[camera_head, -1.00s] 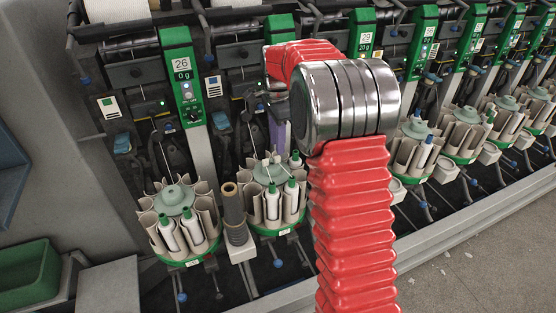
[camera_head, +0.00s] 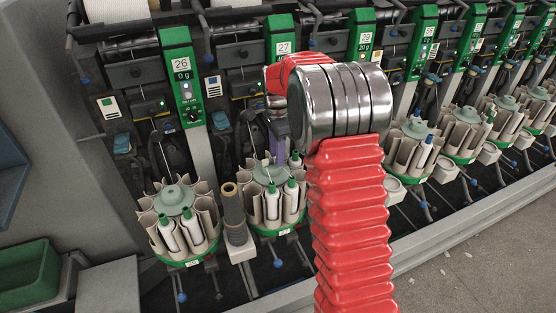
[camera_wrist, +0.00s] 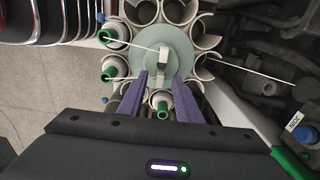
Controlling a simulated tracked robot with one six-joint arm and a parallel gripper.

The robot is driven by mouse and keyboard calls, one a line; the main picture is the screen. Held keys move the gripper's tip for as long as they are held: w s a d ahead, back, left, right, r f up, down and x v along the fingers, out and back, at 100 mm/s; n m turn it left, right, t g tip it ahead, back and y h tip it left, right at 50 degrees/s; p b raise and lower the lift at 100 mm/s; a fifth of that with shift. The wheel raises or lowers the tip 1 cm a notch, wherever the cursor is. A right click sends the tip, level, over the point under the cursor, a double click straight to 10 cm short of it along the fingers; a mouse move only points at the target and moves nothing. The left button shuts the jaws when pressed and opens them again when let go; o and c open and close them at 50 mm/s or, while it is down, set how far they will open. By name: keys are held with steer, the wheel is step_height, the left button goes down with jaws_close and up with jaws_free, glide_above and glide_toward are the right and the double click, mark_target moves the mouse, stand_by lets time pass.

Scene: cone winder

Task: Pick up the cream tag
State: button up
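A small pale block (camera_wrist: 164,59) stands at the centre of the grey-green disc of a bobbin carousel in the wrist view. It may be the cream tag, but I cannot tell for certain. My gripper (camera_wrist: 160,78) has two purple fingers spread apart with nothing between their tips. The fingertips are over the disc, just short of the block in the picture. In the head view my gripper (camera_head: 278,145) points down over the carousel (camera_head: 270,173) below the unit marked 27, partly hidden by my arm. The block cannot be made out there.
White-and-green bobbins (camera_wrist: 109,72) stand in the cups around the disc, one of them (camera_wrist: 162,104) between the fingers lower down. A second carousel (camera_head: 175,198) and a dark ribbed post (camera_head: 233,215) stand to the left.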

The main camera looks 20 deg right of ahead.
jaws_close()
stand_by(0.3)
steer(key=shift+r, duration=0.1)
step_height(320, 180, up, 10)
stand_by(0.7)
stand_by(0.6)
steer(key=shift+r, duration=1.45)
